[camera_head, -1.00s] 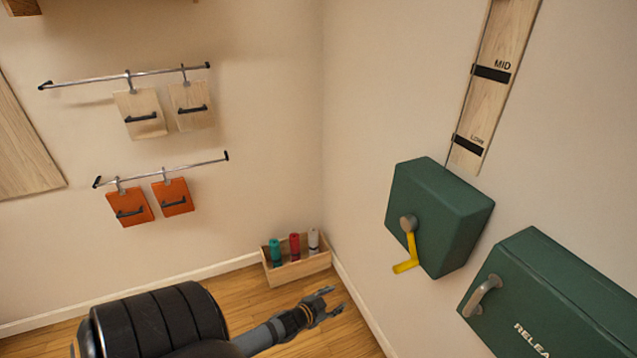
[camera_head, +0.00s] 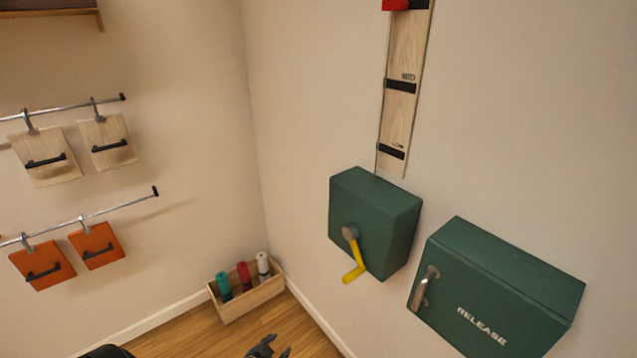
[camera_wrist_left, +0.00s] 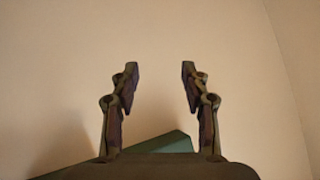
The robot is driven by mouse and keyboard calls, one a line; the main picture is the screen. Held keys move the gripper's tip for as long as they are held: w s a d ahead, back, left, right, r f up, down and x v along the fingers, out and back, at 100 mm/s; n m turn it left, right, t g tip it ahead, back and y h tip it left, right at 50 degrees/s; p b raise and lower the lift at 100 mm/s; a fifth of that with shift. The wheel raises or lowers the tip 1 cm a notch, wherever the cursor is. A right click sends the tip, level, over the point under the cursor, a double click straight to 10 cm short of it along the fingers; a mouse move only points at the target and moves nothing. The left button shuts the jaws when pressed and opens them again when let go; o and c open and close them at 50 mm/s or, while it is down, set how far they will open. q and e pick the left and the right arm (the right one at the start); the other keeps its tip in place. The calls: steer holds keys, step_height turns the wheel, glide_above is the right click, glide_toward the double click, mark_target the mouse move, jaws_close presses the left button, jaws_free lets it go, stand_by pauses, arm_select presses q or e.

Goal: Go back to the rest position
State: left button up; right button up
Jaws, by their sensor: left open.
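My left gripper (camera_head: 270,350) shows at the bottom edge of the head view, above the wooden floor and below the wooden box on the floor. In the left wrist view its two fingers (camera_wrist_left: 157,95) stand apart with nothing between them. Beyond them is bare wall, with a green surface (camera_wrist_left: 165,144) low behind the fingers. Most of the left arm is cut off by the lower edge. My right gripper is not in view.
A green box with a yellow crank (camera_head: 354,262) and a green RELEASE box with a handle (camera_head: 500,290) are on the right wall. A wooden box (camera_head: 250,298) holds coloured cylinders. Rails on the left wall carry wooden (camera_head: 50,165) and orange panels (camera_head: 97,246).

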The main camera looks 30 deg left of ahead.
arm_select(q)
steer(key=s+d+f+n+g+b, duration=0.2)
steer(key=s+f+g+b, duration=0.25)
steer(key=s+f, duration=1.15)
steer(key=s+d+f+g+b, duration=0.1)
steer(key=s+d+f+g, duration=0.3)
steer(key=s+d+f, duration=0.3)
steer(key=s+f, duration=0.4)
steer(key=s, duration=0.3)
steer(key=shift+d+f+g+b, duration=0.25)
steer(key=shift+f+g+b, duration=0.1)
steer(key=shift+f+b, duration=0.05)
